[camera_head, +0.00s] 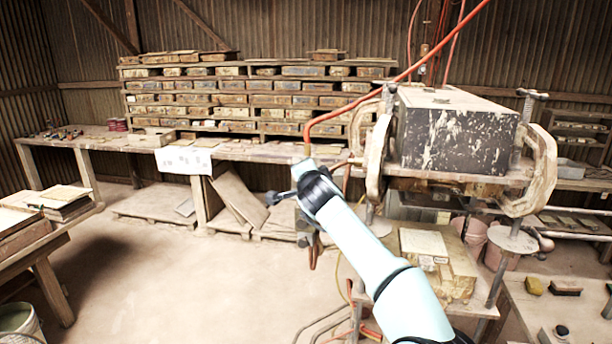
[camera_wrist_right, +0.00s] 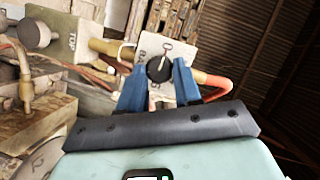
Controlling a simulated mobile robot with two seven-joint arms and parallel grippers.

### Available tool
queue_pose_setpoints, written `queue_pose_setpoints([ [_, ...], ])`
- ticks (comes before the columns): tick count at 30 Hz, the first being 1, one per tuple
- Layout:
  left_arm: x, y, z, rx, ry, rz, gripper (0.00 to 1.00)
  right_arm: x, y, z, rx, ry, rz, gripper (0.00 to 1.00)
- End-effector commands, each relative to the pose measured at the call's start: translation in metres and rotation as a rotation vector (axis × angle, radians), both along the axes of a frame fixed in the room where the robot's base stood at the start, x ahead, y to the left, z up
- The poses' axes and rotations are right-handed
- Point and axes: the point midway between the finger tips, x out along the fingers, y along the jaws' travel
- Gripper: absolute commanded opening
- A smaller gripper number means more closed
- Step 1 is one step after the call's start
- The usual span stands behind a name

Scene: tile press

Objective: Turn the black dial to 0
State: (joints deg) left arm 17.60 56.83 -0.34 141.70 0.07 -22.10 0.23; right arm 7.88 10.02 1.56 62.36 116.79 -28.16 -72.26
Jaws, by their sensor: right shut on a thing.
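The black dial (camera_wrist_right: 158,69) shows in the right wrist view, on a pale plate (camera_wrist_right: 147,50) with printed marks. A "0" shows on the plate above the dial; the other marks are partly covered. A white line on the dial points up and slightly right, roughly toward the 0. My right gripper (camera_wrist_right: 159,75) has its blue fingers on either side of the dial, shut on it. In the head view my right gripper (camera_head: 288,194) is at the end of the pale arm, left of the press (camera_head: 457,131); the dial cannot be made out there. My left gripper is not in view.
An orange hose (camera_wrist_right: 216,86) and a brass pipe (camera_wrist_right: 108,47) run close to the dial. A round knob and a "TOP" block (camera_wrist_right: 60,38) lie to the left. Behind stands a long bench (camera_head: 255,151) with stacked tile shelves. Open floor lies left of my arm.

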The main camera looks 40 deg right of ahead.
Motion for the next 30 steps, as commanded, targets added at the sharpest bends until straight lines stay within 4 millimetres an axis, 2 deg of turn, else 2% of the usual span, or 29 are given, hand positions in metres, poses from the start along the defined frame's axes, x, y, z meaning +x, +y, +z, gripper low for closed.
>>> queue_pose_setpoints([
  [20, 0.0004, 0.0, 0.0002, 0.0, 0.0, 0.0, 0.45, -0.0001, -0.0002, 0.003, -0.046, 0.046, 0.0, 0.03],
  [21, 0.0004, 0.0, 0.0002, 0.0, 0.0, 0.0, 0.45, -0.0001, -0.0002, 0.003, -0.046, 0.046, 0.0, 0.43],
  [23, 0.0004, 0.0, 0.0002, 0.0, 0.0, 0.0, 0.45, -0.0002, -0.0003, 0.0029, -0.046, 0.046, 0.0, 0.59],
  [30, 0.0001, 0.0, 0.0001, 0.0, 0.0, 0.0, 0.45, 0.0002, 0.0, 0.0014, -0.043, 0.048, 0.0, 0.59],
])
